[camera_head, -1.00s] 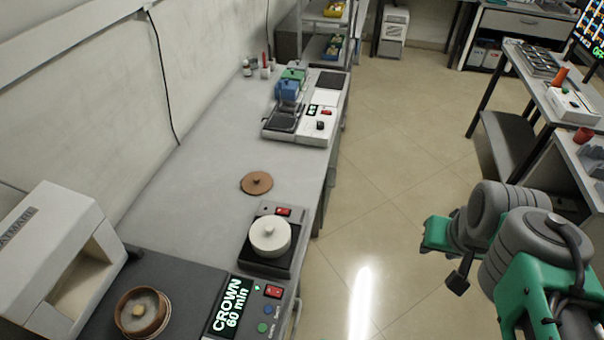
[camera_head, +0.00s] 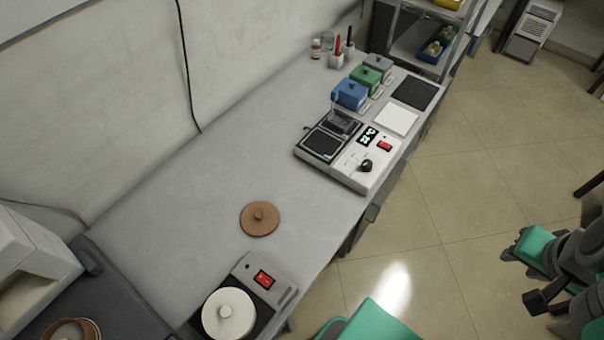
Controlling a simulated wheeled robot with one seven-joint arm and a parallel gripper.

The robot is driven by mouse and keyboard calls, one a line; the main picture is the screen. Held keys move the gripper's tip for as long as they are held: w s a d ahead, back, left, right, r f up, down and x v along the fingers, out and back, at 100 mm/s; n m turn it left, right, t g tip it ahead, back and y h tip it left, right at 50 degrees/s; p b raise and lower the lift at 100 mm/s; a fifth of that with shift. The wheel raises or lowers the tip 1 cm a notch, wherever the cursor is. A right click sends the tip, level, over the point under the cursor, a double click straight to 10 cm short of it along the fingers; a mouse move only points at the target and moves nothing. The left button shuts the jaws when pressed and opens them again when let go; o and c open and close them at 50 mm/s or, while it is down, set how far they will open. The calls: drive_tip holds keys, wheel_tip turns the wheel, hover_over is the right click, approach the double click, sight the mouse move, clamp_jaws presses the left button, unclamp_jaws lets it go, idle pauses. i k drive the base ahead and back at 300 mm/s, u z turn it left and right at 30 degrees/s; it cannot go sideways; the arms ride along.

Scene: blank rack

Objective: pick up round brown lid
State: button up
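The round brown lid (camera_head: 259,219) lies flat on the grey bench, with its small knob upward. It is clear of the things around it, and nothing covers it. The end of my arm, with what looks like my gripper (camera_head: 524,272), shows at the right edge over the floor, far to the right of the lid and apart from the bench.
A hotplate with a red switch (camera_head: 263,280) and a white lidded pot (camera_head: 229,314) stand just in front of the lid. A white device (camera_head: 365,166) and blue (camera_head: 350,94) and green (camera_head: 365,78) boxes stand farther back. Bench left of the lid is bare.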

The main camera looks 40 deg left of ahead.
sight(259, 218)
drive_tip(key=i, duration=2.35)
drive_tip(key=u, duration=5.85)
drive_tip(key=i, duration=1)
